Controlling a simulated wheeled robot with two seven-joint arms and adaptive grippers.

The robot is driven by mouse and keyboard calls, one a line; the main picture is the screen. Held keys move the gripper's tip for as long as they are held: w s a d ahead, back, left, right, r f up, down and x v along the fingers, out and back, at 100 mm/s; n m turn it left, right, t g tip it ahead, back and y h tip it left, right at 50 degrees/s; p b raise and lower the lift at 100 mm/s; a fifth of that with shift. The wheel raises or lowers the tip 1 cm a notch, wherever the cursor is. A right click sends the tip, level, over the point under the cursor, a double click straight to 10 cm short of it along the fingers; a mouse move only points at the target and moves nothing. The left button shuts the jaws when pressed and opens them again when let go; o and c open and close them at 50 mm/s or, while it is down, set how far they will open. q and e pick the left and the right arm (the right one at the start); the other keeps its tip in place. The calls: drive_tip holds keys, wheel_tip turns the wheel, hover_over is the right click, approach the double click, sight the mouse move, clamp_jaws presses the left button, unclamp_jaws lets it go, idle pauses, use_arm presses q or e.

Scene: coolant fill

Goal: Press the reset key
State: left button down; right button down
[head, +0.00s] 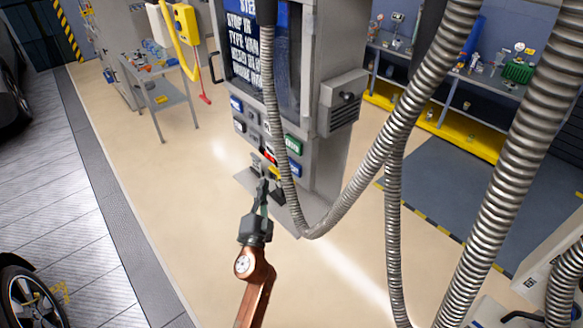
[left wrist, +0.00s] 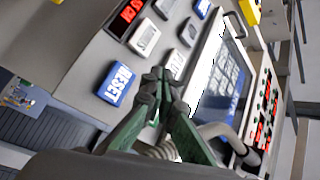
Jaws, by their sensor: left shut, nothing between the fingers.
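The reset key is a blue key (left wrist: 116,83) lettered RESET, at the lower end of the grey machine's key panel in the left wrist view. In the head view a blue key (head: 294,168) sits low on the panel; its lettering is too small to read. My left gripper (head: 264,178) reaches up to the panel's lower part. In the left wrist view my left gripper (left wrist: 160,76) is shut and empty, its tips just right of the reset key and apart from it in the picture. Whether the tips touch the panel cannot be told. My right gripper is out of view.
A screen (left wrist: 228,75) and other keys (left wrist: 144,38) share the machine's front. Ribbed metal hoses (head: 370,165) hang across the head view, one close beside the panel. A small trolley (head: 160,98) and a workbench (head: 440,90) stand behind. The floor left of the machine is clear.

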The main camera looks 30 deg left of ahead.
use_arm(q)
drive_tip(key=b, duration=0.2)
approach(289, 164)
drive_tip(key=w+a, duration=0.3)
drive_tip(key=w, duration=0.1)
drive_tip(key=shift+w+a+r, duration=0.1)
drive_tip(key=shift+w+r, duration=0.15)
drive_tip(key=shift+r, duration=0.3)
idle(0.4)
idle(0.5)
drive_tip(key=shift+w, duration=0.35)
drive_tip(key=shift+w+d+b, duration=0.4)
drive_tip(key=shift+w+b, duration=0.05)
drive_tip(key=shift+b, duration=0.05)
idle(0.8)
drive_tip(key=shift+s, duration=0.1)
drive_tip(key=shift+s+a, duration=0.35)
drive_tip(key=shift+s, duration=0.45)
